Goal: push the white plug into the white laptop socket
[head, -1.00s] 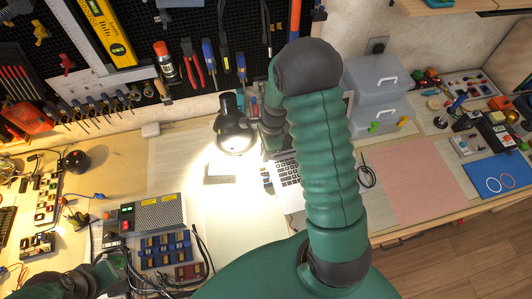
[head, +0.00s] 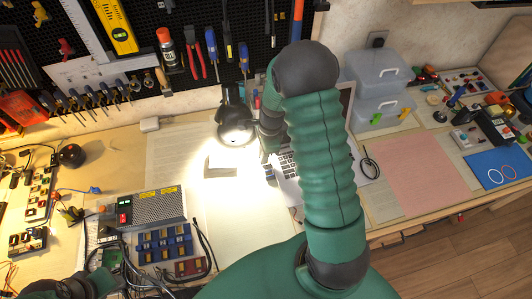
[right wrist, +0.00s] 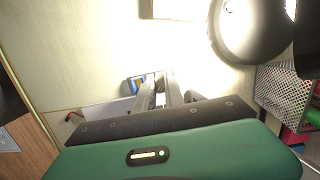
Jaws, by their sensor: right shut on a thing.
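The laptop (head: 287,187) lies open on the bench, partly hidden behind my right arm. My right gripper (head: 268,163) points down at the laptop's left edge, beside the keyboard. In the right wrist view my right gripper (right wrist: 161,92) has its two fingers close together on a small pale thing, taken to be the white plug (right wrist: 160,99). Most of that thing is hidden between the fingers. The socket cannot be made out, nor whether the plug touches it. Part of my left arm shows at the bottom left corner of the head view; its fingers cannot be made out.
A lit black lamp (head: 235,125) stands close to the left of my right gripper. A grey power supply (head: 155,207) and blue trays (head: 165,243) are at the front left. A pink mat (head: 410,175) is clear.

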